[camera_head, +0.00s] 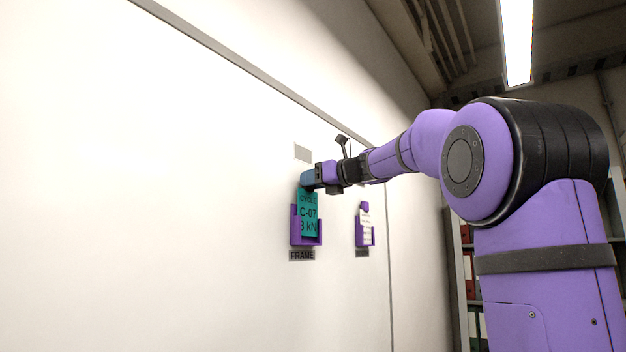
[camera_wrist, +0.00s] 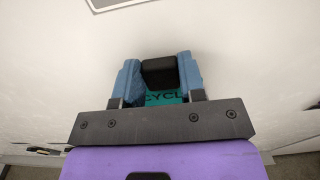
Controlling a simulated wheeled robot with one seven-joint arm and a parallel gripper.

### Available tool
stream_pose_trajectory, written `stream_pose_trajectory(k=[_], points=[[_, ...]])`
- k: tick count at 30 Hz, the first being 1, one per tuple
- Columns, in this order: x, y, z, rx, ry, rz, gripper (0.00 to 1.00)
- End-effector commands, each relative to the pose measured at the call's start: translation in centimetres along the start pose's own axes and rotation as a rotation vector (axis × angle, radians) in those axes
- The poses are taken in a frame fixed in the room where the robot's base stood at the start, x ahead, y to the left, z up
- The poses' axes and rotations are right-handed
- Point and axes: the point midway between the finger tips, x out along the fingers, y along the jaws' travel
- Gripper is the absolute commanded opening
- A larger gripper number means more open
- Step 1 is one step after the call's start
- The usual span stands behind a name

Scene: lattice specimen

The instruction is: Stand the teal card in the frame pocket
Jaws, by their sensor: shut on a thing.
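The teal card (camera_head: 308,212) is upright at the purple frame pocket (camera_head: 296,230) on the white wall, above the label FRAME. Its lower part shows inside the pocket's open front, between the side walls. I cannot tell whether its bottom edge touches the pocket floor. My gripper (camera_head: 307,181) is shut on the top of the card. In the wrist view the blue fingers (camera_wrist: 158,82) stand on either side of a black block, with a strip of the teal card (camera_wrist: 163,98) and its letters showing between them. The card's top edge is partly hidden by the fingers.
A second purple pocket (camera_head: 365,236) holding a white card (camera_head: 366,218) is on the wall to the right. A grey plate (camera_head: 303,153) is on the wall above my gripper. Shelves with binders (camera_head: 469,275) stand at the far right. The wall to the left is bare.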

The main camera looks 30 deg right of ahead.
Motion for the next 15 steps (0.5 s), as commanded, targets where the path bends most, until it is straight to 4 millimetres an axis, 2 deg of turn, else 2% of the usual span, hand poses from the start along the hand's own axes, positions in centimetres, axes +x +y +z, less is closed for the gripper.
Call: stream_pose_trajectory(k=[15], points=[[0.1,0.0,-1.3,0.001,0.001,0.000,0.16]])
